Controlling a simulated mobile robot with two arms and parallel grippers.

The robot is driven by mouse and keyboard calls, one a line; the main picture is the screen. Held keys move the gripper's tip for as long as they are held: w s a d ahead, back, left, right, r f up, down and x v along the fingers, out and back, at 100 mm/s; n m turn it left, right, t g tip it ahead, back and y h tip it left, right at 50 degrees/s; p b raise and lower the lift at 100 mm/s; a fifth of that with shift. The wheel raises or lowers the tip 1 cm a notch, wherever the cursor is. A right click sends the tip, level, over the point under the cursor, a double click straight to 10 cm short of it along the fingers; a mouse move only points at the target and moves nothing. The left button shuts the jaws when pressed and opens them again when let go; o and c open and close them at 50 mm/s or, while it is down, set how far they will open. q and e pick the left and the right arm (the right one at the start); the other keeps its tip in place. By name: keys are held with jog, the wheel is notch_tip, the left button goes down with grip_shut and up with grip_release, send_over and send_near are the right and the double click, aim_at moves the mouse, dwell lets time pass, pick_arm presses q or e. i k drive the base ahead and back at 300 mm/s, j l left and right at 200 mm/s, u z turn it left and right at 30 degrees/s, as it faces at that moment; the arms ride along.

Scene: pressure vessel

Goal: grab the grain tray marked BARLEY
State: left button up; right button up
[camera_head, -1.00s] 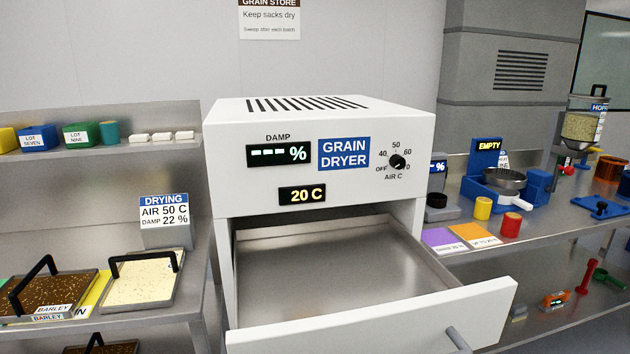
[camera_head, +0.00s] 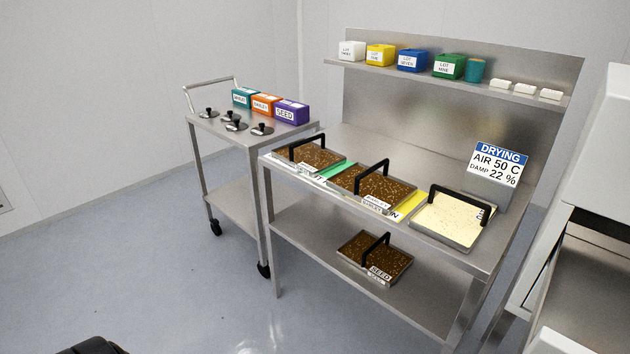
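The tray with brown grain and a black arched handle that carries the BARLEY label (camera_head: 400,191) sits in the middle of the steel bench top. Its label is small now but reads BARLEY in the earlier frame. A similar brown grain tray (camera_head: 318,155) sits to its left, its label too small to read. A tray of pale grain (camera_head: 450,220) sits to its right. Another brown tray (camera_head: 375,262), labelled SEED, is on the lower shelf. All the trays stand free of any gripper.
Green and yellow patches show beside the trays. A wheeled cart (camera_head: 215,125) with coloured boxes stands left of the bench. A drying sign (camera_head: 497,163) stands at the bench's right. The dryer (camera_head: 592,170) and its open drawer are at the right edge. The floor in front is clear.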

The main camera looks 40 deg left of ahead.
aim_at(382, 192)
jog(key=u, duration=0.8)
jog(key=i+j, duration=0.2)
